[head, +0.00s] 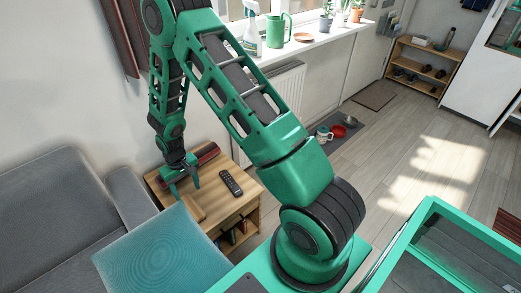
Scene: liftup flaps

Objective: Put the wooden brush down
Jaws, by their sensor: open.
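A small wooden item (195,208), which looks like the wooden brush, lies near the front-left part of the wooden side table (249,195). It is small in the picture, so its details are unclear. My gripper (184,187) points down over the left part of the table, just behind the wooden item. Its fingers are spread apart and I see nothing held between them. I cannot tell exactly how high the fingertips are above the tabletop.
A black remote (231,183) lies on the table, right of my gripper. A dark red object (207,154) lies behind the gripper. A grey sofa (62,205) and a teal patterned cushion (155,255) border the table. Open floor (400,165) lies to the right.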

